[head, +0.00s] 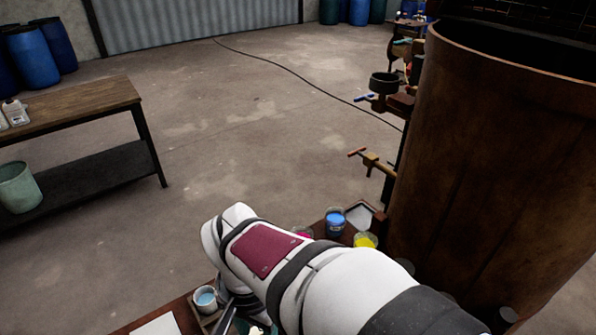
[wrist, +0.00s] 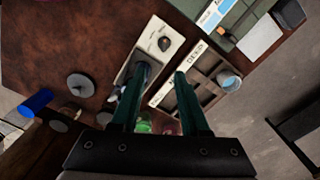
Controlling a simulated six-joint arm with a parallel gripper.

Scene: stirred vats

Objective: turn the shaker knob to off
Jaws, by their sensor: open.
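In the wrist view a cream panel (wrist: 172,33) carries a small dark round knob (wrist: 164,44). I take this for the shaker knob; its pointer setting is too small to read. My gripper (wrist: 162,70) is open, with its two dark green fingers apart and nothing seen between the tips. In the picture the knob lies just beyond the fingertips, apart from them. The left fingertip overlaps the panel's dark lower part, and I cannot tell whether they touch. In the head view my arm hides the panel and knob.
A wooden tray (wrist: 207,86) with a cup of light blue liquid (wrist: 230,81) lies right of the fingers. A green case (wrist: 236,18) is at the top right. In the head view, blue (head: 335,222) and yellow (head: 366,240) pots and a large rusty vat (head: 490,150) stand beside my arm.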

